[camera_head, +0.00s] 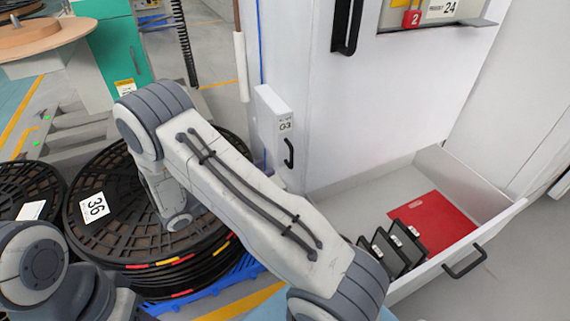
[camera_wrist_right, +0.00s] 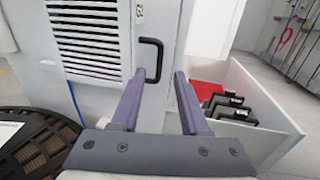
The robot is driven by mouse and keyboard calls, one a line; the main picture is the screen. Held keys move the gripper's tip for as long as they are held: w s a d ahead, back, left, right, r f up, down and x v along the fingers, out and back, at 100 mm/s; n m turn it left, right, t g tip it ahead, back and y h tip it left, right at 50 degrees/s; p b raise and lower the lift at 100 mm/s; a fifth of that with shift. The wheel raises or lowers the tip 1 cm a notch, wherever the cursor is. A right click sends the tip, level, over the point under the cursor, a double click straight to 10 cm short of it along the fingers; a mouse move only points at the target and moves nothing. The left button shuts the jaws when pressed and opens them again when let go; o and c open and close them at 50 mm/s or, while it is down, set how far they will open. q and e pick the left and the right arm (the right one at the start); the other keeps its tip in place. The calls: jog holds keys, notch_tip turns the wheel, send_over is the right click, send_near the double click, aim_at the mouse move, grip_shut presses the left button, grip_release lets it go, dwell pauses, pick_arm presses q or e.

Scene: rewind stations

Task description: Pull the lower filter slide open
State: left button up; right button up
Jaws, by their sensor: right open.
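A narrow pale panel marked G3 (camera_head: 272,112) with a black bar handle (camera_head: 288,153) stands at the cabinet's left side. I cannot tell from its label whether it is the lower filter slide. In the right wrist view its handle (camera_wrist_right: 152,60) is straight ahead, with a louvred grille to its left. My right gripper (camera_wrist_right: 160,75) is open and empty. Its fingertips point at the handle's lower part; the handle appears just beyond them, not gripped. In the head view my right arm hides the jaws. My left gripper is out of view.
An open drawer (camera_head: 462,181) with a red mat (camera_head: 432,224) and several black cartridges (camera_head: 392,245) juts out at right. Stacked black reels (camera_head: 140,215) lie at left. The tall white cabinet (camera_head: 385,110) rises behind. A red lock marked 2 (camera_head: 412,18) hangs at top.

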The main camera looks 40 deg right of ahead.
aim_at(285, 158)
jog(key=d+b, duration=0.3)
jog(key=d, duration=0.5)
jog(key=shift+s+d, duration=0.1)
jog(key=shift+s, duration=0.05)
grip_shut()
dwell(1.1)
